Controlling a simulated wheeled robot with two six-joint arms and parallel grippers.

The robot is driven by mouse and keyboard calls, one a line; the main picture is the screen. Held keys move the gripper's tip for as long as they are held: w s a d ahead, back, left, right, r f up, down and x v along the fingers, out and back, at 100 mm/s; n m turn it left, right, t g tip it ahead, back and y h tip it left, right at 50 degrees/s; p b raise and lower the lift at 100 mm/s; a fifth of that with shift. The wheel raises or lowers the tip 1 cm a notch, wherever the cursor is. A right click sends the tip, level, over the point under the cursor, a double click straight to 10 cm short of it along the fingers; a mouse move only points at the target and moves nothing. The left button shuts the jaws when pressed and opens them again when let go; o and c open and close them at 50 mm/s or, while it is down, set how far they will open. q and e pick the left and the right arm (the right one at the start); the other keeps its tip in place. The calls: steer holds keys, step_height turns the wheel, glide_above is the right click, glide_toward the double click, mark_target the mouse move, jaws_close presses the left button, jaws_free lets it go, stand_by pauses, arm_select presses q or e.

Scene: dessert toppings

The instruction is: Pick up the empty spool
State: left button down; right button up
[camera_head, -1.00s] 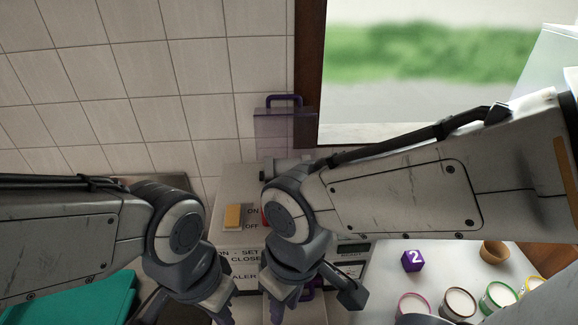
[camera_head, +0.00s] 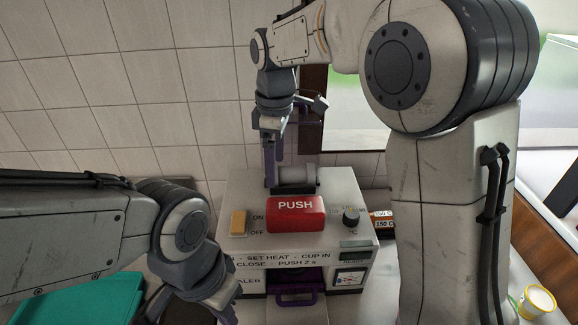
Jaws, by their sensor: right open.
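The spool (camera_head: 299,174) is a pale grey cylinder lying on its side in a dark holder at the back of the sealer machine's top. My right gripper (camera_head: 271,178) is open and points down at the spool's left end, with its purple fingers close to it. I cannot tell whether they touch it. My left gripper (camera_head: 229,313) is low at the bottom edge, in front of the machine and far from the spool. Its fingertips are cut off by the frame.
The sealer machine (camera_head: 347,189) has a red PUSH button (camera_head: 296,214), a yellow ON/OFF switch (camera_head: 238,223) and a dark knob (camera_head: 351,216) in front of the spool. A tiled wall rises behind. A teal container (camera_head: 80,300) is at the lower left, a small cup (camera_head: 537,301) at the lower right.

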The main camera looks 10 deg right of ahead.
steer(key=w+d, duration=0.2)
steer(key=w+d+n, duration=0.1)
steer(key=w+d, duration=0.1)
steer(key=w, duration=0.1)
steer(key=w+d+r+n, duration=0.1)
steer(key=w+d, duration=0.1)
steer(key=w, duration=0.1)
steer(key=shift+d+p, duration=0.2)
steer(key=shift+p, duration=0.15)
glide_above(295, 168)
step_height(295, 168, down, 4)
steer(key=shift+d+f+p, duration=0.15)
steer(key=shift+f+p, duration=0.1)
steer(key=shift+p, duration=0.15)
step_height(295, 168, down, 5)
steer(key=shift+r+p, duration=0.15)
steer(key=shift+p, duration=1.05)
steer(key=shift+f, duration=0.45)
steer(key=c, duration=1.4)
steer(key=shift+c, duration=0.2)
